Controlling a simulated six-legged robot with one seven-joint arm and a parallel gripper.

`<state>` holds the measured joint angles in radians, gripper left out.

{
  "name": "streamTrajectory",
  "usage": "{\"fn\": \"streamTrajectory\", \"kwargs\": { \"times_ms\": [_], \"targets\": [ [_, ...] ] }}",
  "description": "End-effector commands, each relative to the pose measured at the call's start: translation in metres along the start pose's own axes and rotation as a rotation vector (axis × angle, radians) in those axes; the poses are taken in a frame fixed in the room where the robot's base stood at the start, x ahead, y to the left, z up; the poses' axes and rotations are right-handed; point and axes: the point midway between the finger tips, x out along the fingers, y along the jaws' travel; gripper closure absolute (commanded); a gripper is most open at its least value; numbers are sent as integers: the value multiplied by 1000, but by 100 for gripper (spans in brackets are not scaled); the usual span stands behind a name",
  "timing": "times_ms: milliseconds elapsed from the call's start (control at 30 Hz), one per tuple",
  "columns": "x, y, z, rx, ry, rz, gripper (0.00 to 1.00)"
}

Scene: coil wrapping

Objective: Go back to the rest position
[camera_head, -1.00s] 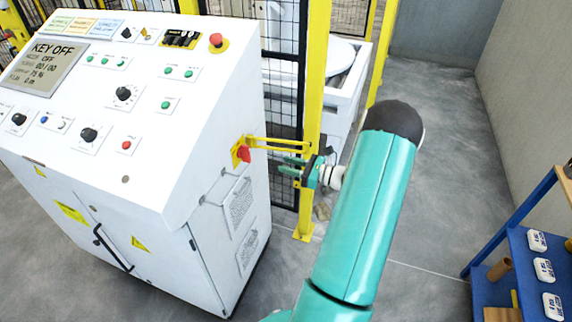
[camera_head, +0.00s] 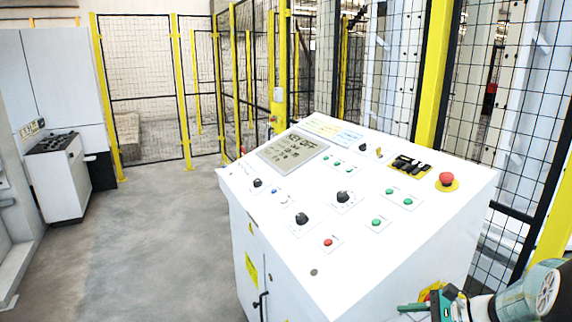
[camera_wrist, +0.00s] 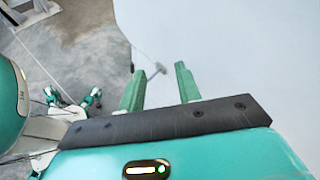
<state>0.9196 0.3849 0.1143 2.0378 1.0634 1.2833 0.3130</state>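My gripper (camera_head: 415,307) is at the lower right of the head view, beside the right side of the white control cabinet (camera_head: 330,280). In the wrist view, its two green fingers (camera_wrist: 160,72) stand apart with nothing between them, in front of a plain pale surface. The cabinet's sloped top carries a grey display (camera_head: 293,150), several knobs and buttons, and a red emergency button (camera_head: 446,180). The display text is too small to read surely. A yellow part shows just behind my gripper; I cannot tell whether they touch.
Yellow-posted mesh fencing (camera_head: 145,90) runs behind and to the right of the cabinet. A white unit with a dark top (camera_head: 60,175) stands at the left. Grey floor (camera_head: 150,240) is clear between it and the cabinet. My legs show in the wrist view.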

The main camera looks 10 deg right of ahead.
Motion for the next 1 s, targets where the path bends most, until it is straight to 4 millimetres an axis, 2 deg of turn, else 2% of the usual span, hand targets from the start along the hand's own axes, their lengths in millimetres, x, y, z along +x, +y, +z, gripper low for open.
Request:
{"fn": "streamTrajectory", "kwargs": {
  "times_ms": [33,100,233,400,700,1000],
  "targets": [
    [9,7,24,-85,35,66,66],
    [19,19,48,-192,84,150,66],
    [31,43,89,-403,168,294,66],
    [36,76,133,-690,273,456,66],
    [25,126,193,-1230,441,662,66],
    [3,158,230,-1731,584,752,66]
  ]
}}
